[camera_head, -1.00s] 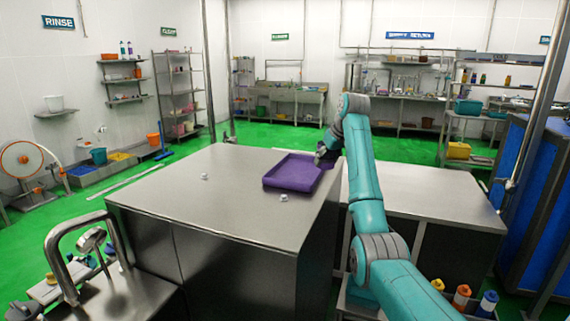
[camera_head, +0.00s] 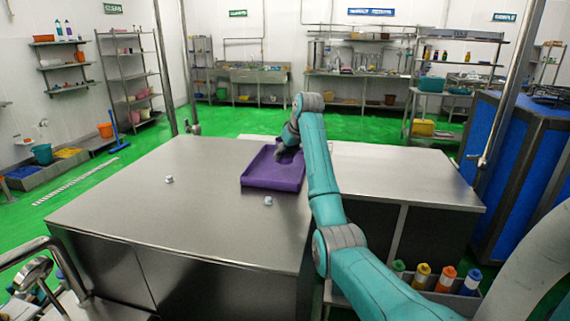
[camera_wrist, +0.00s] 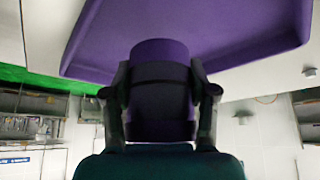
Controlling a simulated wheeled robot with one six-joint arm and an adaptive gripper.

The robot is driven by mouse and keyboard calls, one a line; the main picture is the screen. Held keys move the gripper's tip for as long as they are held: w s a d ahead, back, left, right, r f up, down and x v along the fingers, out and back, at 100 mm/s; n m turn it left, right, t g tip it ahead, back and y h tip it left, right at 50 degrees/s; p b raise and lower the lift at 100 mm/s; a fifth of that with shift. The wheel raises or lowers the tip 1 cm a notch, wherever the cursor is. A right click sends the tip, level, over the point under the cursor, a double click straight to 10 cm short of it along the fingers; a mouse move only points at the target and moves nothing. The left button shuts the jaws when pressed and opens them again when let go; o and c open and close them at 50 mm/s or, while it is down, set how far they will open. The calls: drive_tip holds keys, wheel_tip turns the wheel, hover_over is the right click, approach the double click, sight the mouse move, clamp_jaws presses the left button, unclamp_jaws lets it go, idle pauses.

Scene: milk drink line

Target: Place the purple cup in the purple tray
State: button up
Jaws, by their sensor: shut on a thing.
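The purple tray (camera_head: 272,184) lies on the steel table, near its right side. My gripper (camera_head: 283,152) is at the back right part of the tray in the head view, over or inside its rim; its height is hard to tell. In the wrist view my gripper (camera_wrist: 159,95) is shut on the purple cup (camera_wrist: 160,52), with one finger on each side. The tray (camera_wrist: 245,28) fills the upper part of that view, close beyond the cup. I cannot tell if the cup touches it. The cup is not distinguishable in the head view.
Two small pale objects stand on the table, one (camera_head: 268,201) just in front of the tray and one (camera_head: 169,180) at the left. The left part of the table (camera_head: 130,210) is otherwise clear. Several coloured bottles (camera_head: 445,279) stand in a rack at the lower right.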

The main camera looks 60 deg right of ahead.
sight(286, 163)
drive_tip(key=shift+f, duration=1.75)
drive_tip(key=o, duration=1.4)
drive_tip(key=shift+f, duration=0.1)
drive_tip(key=shift+o, duration=0.2)
drive_tip(key=v, duration=1.2)
